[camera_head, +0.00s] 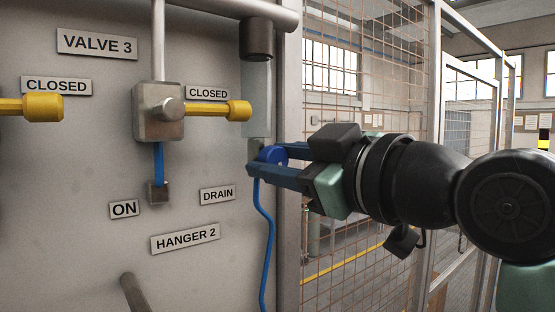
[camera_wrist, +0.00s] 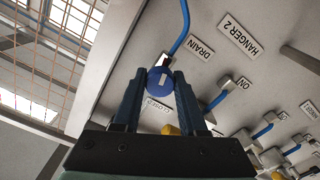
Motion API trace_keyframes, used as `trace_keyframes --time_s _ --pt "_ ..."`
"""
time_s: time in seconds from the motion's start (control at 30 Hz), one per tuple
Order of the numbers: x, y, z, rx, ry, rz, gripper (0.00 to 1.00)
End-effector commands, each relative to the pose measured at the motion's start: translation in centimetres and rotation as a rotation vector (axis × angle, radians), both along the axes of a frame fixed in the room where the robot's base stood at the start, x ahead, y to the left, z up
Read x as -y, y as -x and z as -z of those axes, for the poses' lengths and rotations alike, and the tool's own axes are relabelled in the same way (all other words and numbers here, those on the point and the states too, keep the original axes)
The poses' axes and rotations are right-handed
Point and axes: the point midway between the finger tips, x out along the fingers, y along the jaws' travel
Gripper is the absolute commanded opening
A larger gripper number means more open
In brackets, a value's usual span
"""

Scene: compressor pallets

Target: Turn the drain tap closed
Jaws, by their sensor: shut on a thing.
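The drain tap is a round blue knob (camera_head: 271,155) at the right edge of the grey panel, beside the DRAIN label (camera_head: 217,195). A blue hose hangs below it. My gripper (camera_head: 266,162) reaches in from the right, its two dark blue fingers shut on the knob. In the wrist view the knob (camera_wrist: 160,81) sits between the fingertips (camera_wrist: 163,84), with a pale mark across its face. The knob's far side and the fitting behind it are partly hidden by the fingers.
Valve 3 (camera_head: 158,112) with its yellow handle (camera_head: 238,110) stands left of the tap. A grey vertical cylinder (camera_head: 257,95) is just above the knob. A wire mesh fence (camera_head: 365,70) is behind my arm. A peg (camera_head: 133,292) sticks out at lower left.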

Motion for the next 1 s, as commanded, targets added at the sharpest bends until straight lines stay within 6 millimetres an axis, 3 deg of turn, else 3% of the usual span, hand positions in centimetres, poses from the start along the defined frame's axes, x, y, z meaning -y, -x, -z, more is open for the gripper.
trace_keyframes --time_s 0.7,0.73,0.87,1.0 --pt "-0.02 -0.01 -0.02 0.078 0.107 0.000 0.00" --pt "-0.02 -0.01 -0.02 0.078 0.107 0.000 0.47" --pt "-0.01 -0.01 -0.01 0.078 0.107 0.000 0.70" --pt "-0.01 -0.01 -0.01 0.078 0.107 0.000 0.71"
